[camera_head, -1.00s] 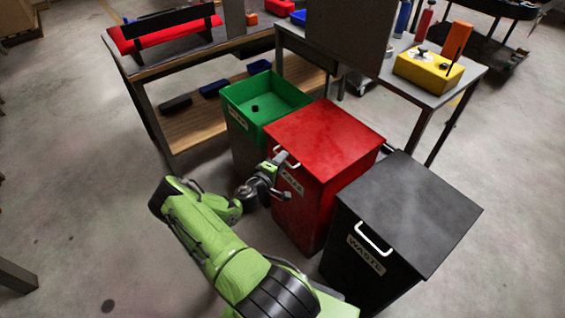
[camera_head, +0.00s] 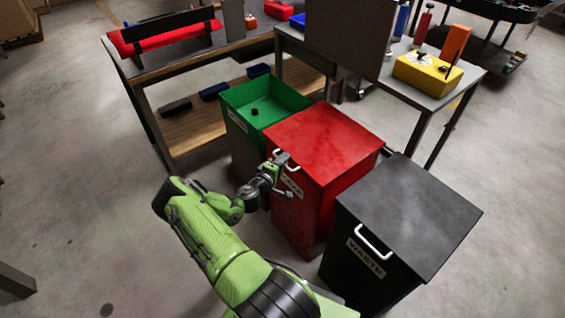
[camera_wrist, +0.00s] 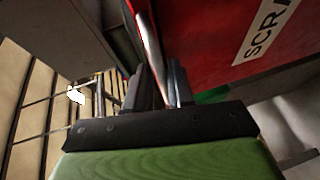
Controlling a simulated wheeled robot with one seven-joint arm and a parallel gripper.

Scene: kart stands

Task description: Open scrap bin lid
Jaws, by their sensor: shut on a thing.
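The red scrap bin (camera_head: 300,217) stands between the green bin and the black bin. Its red lid (camera_head: 322,142) looks closed, lying flat on top. A white handle (camera_head: 291,165) is at the lid's front edge. My gripper (camera_head: 282,163) is at that handle, on the bin's front side. In the wrist view my gripper (camera_wrist: 161,85) is shut on the pale handle bar (camera_wrist: 150,45), which runs between the dark fingers. The bin's red face with a label reading "SCRA" (camera_wrist: 265,32) fills the upper right. My fingers partly hide the handle.
A green open bin (camera_head: 265,103) with a small dark item inside stands to the left. A black waste bin (camera_head: 409,215) with a white handle stands close on the right. Workbenches (camera_head: 437,99) are behind the bins. Open floor lies to the left.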

